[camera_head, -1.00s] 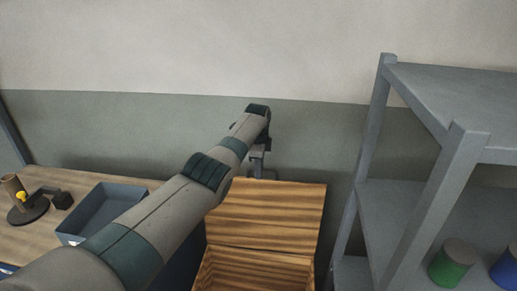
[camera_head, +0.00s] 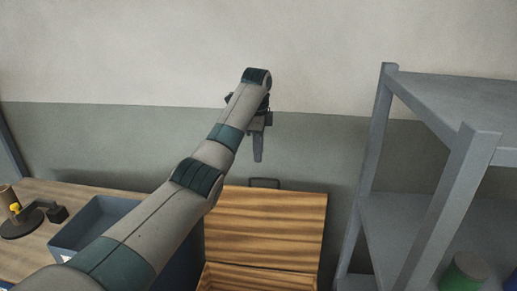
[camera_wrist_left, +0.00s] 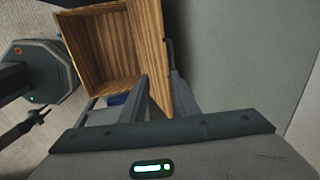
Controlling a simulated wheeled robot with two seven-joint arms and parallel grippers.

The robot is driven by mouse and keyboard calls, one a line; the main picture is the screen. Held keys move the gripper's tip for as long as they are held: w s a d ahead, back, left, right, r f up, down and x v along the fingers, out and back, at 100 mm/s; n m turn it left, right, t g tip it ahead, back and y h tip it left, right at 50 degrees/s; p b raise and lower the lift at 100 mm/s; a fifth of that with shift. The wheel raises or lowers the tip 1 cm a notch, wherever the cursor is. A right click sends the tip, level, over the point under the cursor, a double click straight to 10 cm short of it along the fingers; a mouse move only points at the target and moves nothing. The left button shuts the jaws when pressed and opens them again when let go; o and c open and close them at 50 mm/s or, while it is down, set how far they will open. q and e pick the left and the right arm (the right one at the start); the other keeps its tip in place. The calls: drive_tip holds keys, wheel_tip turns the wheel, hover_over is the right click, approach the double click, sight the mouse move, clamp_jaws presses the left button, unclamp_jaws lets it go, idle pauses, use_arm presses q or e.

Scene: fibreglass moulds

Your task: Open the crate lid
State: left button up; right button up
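The wooden crate (camera_head: 240,279) is at the lower middle of the head view, its lid (camera_head: 268,225) standing up at the back. A dark handle (camera_head: 265,183) is on the lid's top edge. My left gripper (camera_head: 258,158) points down just above the handle, apart from it and holding nothing. In the left wrist view its two fingers (camera_wrist_left: 165,100) look spread, with the lid edge (camera_wrist_left: 153,50) showing between and beyond them. The crate's hollow inside (camera_wrist_left: 105,45) is in sight there.
A grey shelf rack (camera_head: 380,140) stands close on the right, with a green can (camera_head: 465,272) low on it. A workbench (camera_head: 75,190) with a blue-grey tray (camera_head: 78,232) and a small stand (camera_head: 25,222) is at left. The wall (camera_head: 320,150) is behind.

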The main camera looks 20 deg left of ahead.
use_arm(q)
drive_tip(key=shift+s+r, duration=0.15)
drive_tip(key=shift+r, duration=0.95)
drive_tip(key=shift+f, duration=0.1)
